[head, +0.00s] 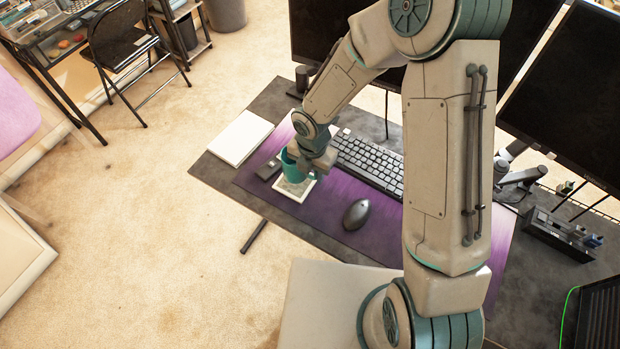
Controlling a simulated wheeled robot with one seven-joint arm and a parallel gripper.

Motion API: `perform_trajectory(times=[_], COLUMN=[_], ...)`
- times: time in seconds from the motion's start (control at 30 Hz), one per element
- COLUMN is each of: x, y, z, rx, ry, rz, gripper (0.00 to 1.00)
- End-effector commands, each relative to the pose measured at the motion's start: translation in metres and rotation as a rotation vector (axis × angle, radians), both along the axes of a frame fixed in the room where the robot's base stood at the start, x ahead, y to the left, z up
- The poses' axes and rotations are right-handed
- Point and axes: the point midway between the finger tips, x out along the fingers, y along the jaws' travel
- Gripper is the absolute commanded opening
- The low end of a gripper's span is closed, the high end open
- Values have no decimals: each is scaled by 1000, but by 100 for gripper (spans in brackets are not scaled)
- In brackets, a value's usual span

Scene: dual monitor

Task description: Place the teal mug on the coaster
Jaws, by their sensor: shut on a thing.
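The teal mug (290,168) shows in the head view at the left part of the desk, partly covered by my gripper. My gripper (318,172) is shut on the mug at its right side. The coaster (301,193), a pale square with a light rim, lies on the purple desk mat directly below and in front of the mug. The mug looks upright and overlaps the coaster in the picture. I cannot tell whether its base touches the coaster or hangs just above it.
A black mouse (357,214) lies right of the coaster, and a keyboard (369,163) lies behind. A white notebook (240,138) and a small dark box (268,170) are to the left. Two monitors (566,110) stand at the back. The purple mat (330,222) is bare in front of the mouse.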

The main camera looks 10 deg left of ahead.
Motion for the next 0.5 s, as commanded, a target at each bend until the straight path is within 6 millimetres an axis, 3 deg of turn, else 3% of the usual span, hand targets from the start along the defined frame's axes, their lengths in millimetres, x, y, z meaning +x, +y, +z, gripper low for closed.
perform_trajectory(times=[0.33,0.5], x=[1,2], y=[4,4], z=[-37,-42], rx=[-1,1], ry=[1,-1], rz=[0,-1], gripper=[2,2])
